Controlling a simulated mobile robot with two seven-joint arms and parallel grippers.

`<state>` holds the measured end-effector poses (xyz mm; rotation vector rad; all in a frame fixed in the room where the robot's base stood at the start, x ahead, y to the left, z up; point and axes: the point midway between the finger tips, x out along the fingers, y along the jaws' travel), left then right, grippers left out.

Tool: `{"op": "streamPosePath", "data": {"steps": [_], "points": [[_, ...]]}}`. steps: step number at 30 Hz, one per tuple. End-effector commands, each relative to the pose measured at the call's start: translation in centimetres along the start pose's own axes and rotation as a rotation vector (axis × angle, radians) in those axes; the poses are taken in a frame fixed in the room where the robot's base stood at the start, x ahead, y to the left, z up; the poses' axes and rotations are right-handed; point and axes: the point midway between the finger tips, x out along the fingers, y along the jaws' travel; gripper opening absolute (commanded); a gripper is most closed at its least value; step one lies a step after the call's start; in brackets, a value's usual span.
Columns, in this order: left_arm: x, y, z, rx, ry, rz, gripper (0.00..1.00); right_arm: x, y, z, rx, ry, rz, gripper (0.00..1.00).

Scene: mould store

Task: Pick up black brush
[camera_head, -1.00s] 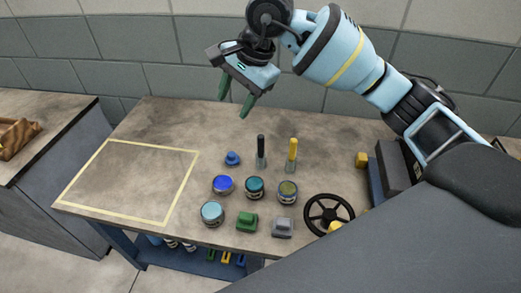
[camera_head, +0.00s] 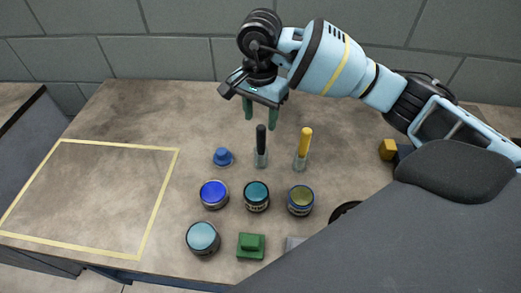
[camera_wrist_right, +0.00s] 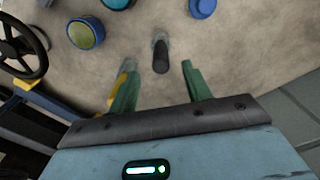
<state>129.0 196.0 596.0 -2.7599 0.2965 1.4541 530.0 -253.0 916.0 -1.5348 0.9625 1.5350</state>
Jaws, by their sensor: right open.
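The black brush (camera_head: 261,142) stands upright on the table, its dark handle up and a pale, clear-looking lower end at the table. In the right wrist view the black brush (camera_wrist_right: 161,58) lies just ahead of the fingertips, roughly midway between them. My right gripper (camera_head: 261,122) is above and close behind the brush, its green fingers apart and empty. It also shows in the right wrist view (camera_wrist_right: 158,80). My left gripper is not in view.
A yellow brush (camera_head: 304,146) stands just right of the black one. A yellow-taped square (camera_head: 151,211) at left is empty. A black handwheel (camera_wrist_right: 22,48) is partly seen.

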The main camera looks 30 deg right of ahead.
Motion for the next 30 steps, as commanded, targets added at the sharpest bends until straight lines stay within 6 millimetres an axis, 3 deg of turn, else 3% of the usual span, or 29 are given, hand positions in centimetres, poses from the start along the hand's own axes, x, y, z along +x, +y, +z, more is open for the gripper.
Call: {"op": "streamPosePath", "data": {"steps": [3, 11, 21, 30], "points": [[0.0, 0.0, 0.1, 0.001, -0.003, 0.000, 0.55, 1.3, 0.1, 0.0, 0.001, 0.000, 0.002, 0.49], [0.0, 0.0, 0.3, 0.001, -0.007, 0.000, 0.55, 2.4, 0.1, 0.0, 0.000, -0.002, 0.003, 0.49], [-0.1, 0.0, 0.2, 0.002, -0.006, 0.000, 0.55, 6.5, 0.1, -0.2, 0.000, 0.000, 0.002, 0.49], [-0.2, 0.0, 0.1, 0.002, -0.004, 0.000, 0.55, 6.8, 0.1, -0.2, -0.001, 0.001, 0.000, 0.46]]}}
